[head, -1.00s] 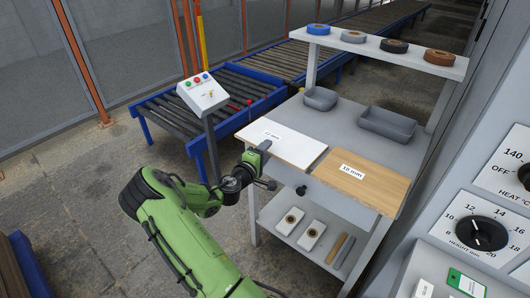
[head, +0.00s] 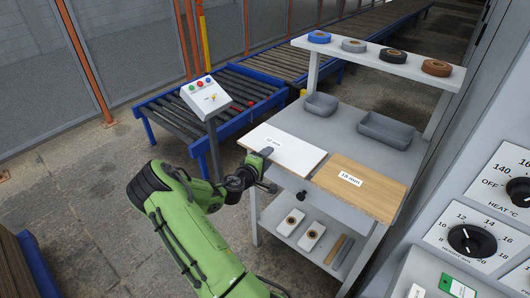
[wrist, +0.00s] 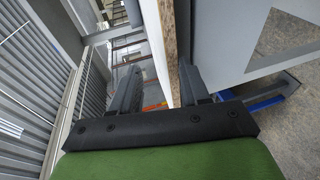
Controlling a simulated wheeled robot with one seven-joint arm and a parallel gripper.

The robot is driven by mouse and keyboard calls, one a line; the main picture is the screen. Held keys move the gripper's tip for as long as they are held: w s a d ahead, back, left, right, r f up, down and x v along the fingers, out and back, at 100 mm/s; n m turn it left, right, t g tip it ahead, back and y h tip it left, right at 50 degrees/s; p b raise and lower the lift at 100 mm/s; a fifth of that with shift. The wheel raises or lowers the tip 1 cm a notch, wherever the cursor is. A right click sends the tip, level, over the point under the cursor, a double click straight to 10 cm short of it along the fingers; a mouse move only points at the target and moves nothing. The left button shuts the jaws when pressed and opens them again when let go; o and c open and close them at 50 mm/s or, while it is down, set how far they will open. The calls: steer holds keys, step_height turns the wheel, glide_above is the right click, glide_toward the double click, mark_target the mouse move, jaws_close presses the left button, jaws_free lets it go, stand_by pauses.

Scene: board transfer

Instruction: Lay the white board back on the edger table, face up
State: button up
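The white board (head: 283,147) lies flat on the edger table (head: 342,126), its white face up with a small thickness label at its left end. It sits left of the wood-coloured board. My gripper (head: 267,158) is at its left front corner, one dark finger showing over the white face. In the wrist view the board's edge with raw chipboard (wrist: 169,38) runs between the fingers of my gripper (wrist: 160,88). A gap shows between the left finger and the board. The right finger is close beside it; I cannot tell if they touch.
The wood-coloured board (head: 361,187) lies close on the right. Grey trays (head: 386,130) and a shelf with tape rolls (head: 378,53) stand behind. A control box (head: 206,97) and roller conveyor (head: 238,100) are at left. A dial panel (head: 475,232) is at right.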

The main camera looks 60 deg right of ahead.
steer(key=shift+a+r+y+p, duration=0.2)
steer(key=shift+y+p, duration=0.55)
steer(key=shift+p, duration=1.35)
steer(key=shift+d+r+y+p, duration=0.2)
steer(key=shift+y+p, duration=0.55)
steer(key=shift+p, duration=1.35)
steer(key=y+p, duration=0.1)
steer(key=p, duration=0.1)
steer(key=y+p, duration=0.1)
steer(key=p, duration=0.1)
steer(key=shift+a+r+p, duration=0.2)
steer(key=shift+a+p, duration=0.05)
steer(key=shift+p, duration=0.05)
